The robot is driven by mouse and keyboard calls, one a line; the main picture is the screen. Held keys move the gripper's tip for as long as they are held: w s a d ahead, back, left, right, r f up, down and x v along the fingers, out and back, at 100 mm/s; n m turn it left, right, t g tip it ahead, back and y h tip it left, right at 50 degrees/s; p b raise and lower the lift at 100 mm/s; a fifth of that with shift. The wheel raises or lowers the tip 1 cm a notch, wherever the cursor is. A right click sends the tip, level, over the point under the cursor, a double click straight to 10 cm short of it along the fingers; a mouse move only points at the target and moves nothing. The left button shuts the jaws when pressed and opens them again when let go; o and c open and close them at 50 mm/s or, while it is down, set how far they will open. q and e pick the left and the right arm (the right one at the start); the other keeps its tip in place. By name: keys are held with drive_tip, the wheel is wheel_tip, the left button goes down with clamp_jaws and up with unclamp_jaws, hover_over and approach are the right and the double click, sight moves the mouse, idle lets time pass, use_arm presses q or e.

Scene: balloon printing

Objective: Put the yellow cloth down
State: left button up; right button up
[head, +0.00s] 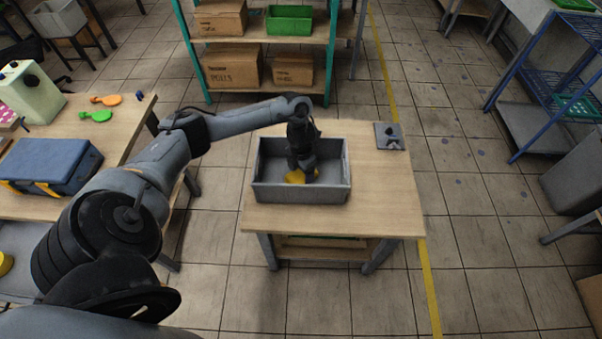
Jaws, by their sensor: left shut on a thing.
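The yellow cloth (294,177) is inside the grey bin (300,193), low down near its front wall. My left gripper (302,176) reaches down into the bin from above and is shut on the cloth. The gripper hides part of the cloth, and I cannot tell whether the cloth touches the bin floor. The bin stands on a small wooden table (390,200). My right gripper is not in view.
A small grey plate with a dark knob (390,136) lies right of the bin. The left table (120,140) holds a blue case (45,165) and orange and green balloon-shaped pieces (96,115). A shelf with cardboard boxes (232,66) stands behind. The table's right side is mostly clear.

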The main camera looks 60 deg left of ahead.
sight(301, 173)
use_arm(q)
drive_tip(key=shift+f, duration=0.15)
drive_tip(key=shift+f, duration=0.15)
drive_tip(key=o, duration=1)
drive_tip(key=shift+o, duration=0.2)
wheel_tip(301, 173, up, 12)
drive_tip(key=p, duration=0.6)
drive_tip(key=shift+r, duration=0.2)
